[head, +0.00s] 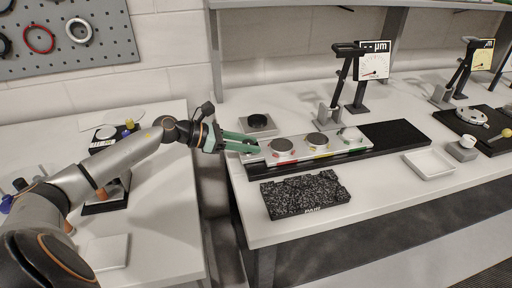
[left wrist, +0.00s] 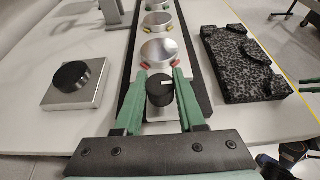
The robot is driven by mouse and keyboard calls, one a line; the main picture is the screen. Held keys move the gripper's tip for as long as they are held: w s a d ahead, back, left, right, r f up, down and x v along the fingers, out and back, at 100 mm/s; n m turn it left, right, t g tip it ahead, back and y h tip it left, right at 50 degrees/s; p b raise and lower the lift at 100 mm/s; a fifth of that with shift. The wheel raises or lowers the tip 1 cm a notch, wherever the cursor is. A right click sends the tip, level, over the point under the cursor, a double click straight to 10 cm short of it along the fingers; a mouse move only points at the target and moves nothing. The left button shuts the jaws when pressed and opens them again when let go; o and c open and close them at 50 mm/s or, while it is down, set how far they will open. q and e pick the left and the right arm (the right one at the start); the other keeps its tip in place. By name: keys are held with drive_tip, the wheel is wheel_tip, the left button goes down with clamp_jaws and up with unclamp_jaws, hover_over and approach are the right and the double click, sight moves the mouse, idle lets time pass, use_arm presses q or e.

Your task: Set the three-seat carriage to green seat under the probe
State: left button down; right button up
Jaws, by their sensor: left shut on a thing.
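The three-seat carriage (head: 300,158) is a pale plate on a long black rail (head: 398,134). Its red-marked seat (head: 283,158) is at the left, the yellow-marked seat (head: 319,153) in the middle, the green-marked seat (head: 350,134) at the right. The red and yellow seats hold silver discs. My left gripper (head: 248,143) is at the carriage's left end, shut on a black knob (left wrist: 160,90) with a white line. The probe stand (head: 328,115) is behind the yellow and green seats, its black arm (head: 345,70) raised; I cannot tell which seat is under the tip.
A grey block with a black round top (head: 258,122) is behind the carriage's left end. A speckled black slab (head: 305,194) lies in front of the rail. A dial gauge (head: 374,62) stands behind. A white tray (head: 429,163) is at the right. The rail's right part is bare.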

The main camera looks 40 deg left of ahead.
use_arm(q)
drive_tip(key=shift+s+a+f, duration=0.1)
drive_tip(key=shift+a, duration=0.05)
drive_tip(key=c, duration=0.7)
unclamp_jaws()
drive_tip(key=shift+s+a, duration=0.1)
drive_tip(key=shift+s, duration=0.05)
drive_tip(key=shift+o, duration=1)
drive_tip(key=shift+b+v, duration=0.35)
drive_tip(key=shift+v, duration=1.6)
drive_tip(key=p+v, duration=0.1)
drive_tip(key=v, duration=0.7)
drive_tip(key=shift+r, duration=0.25)
drive_tip(key=shift+s+a, duration=0.15)
